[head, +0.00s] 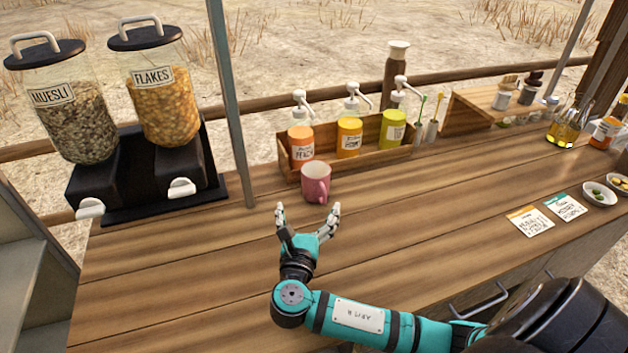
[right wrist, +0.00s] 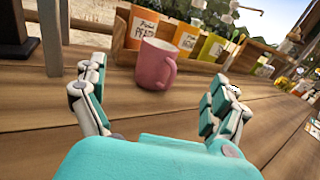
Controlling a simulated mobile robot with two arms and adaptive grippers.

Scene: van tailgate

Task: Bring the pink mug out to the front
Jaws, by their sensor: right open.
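The pink mug (head: 314,184) stands upright on the wooden counter, just in front of the wooden pump-bottle box. Its handle faces right and toward me. My right gripper (head: 308,214) is open and empty, just in front of the mug and apart from it. In the right wrist view the mug (right wrist: 156,64) shows beyond and between the spread fingers of my right gripper (right wrist: 158,88). My left gripper is in neither view.
The wooden box (head: 372,160) holds orange, amber and yellow pump bottles behind the mug. A metal post (head: 232,110) and muesli and flakes dispensers (head: 160,105) stand to the left. Cards (head: 530,221) and small bowls lie to the right. The counter's front middle is clear.

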